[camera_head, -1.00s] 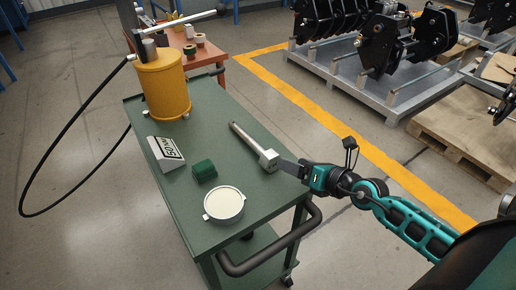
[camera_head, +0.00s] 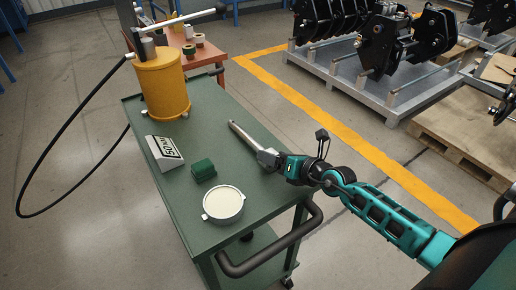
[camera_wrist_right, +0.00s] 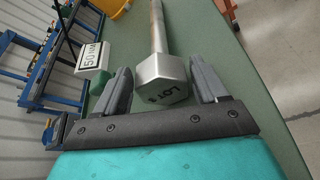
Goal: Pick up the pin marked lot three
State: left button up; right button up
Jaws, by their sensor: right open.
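The pin (camera_head: 245,137) lies on the green cart top, a long grey shaft with a hexagonal head at its near end. In the right wrist view the pin's head (camera_wrist_right: 160,78) carries black lettering that reads "LOT", with the rest hard to read. My right gripper (camera_head: 268,158) is at the head end of the pin. In the right wrist view its two fingers (camera_wrist_right: 161,88) are open, one on each side of the head, with gaps visible. My left gripper is not in view.
On the cart (camera_head: 205,235) stand a yellow cylinder (camera_head: 162,85) with a hose, a block marked 50 (camera_head: 165,153), a green block (camera_head: 203,170) and a round white-topped dish (camera_head: 223,204). A black handle rail (camera_head: 275,255) runs along the near edge.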

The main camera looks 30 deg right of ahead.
jog(key=shift+c, duration=0.5)
grip_shut()
jog(key=shift+w+r, duration=0.15)
jog(key=shift+r, duration=0.1)
